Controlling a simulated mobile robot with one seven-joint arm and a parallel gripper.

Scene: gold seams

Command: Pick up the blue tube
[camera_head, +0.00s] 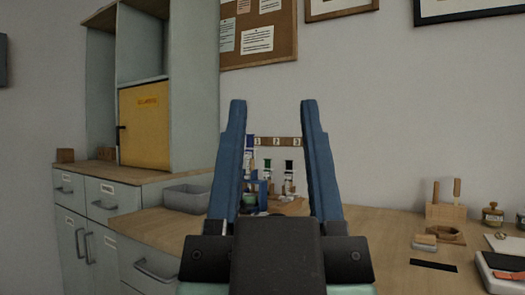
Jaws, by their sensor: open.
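My gripper (272,102) is open, with its two blue fingers pointing up and apart in the middle of the view. Between the fingers, farther back on the counter, stands a group of small tubes. A narrow tube with a blue upper part (250,142) shows close beside the left finger and is partly hidden by it. Two tubes with dark green tops, one left (267,164) and one right (289,167), stand to its right. A small blue object (262,186) sits lower down; its shape is unclear. My gripper hides the lower part of this area.
A numbered wooden strip (278,141) is behind the tubes. A grey bin (187,198) stands left on the counter. A wooden block with upright handles (446,207), a brass jar (493,213) and a tray (502,273) are right. A tall cabinet (193,90) rises at left.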

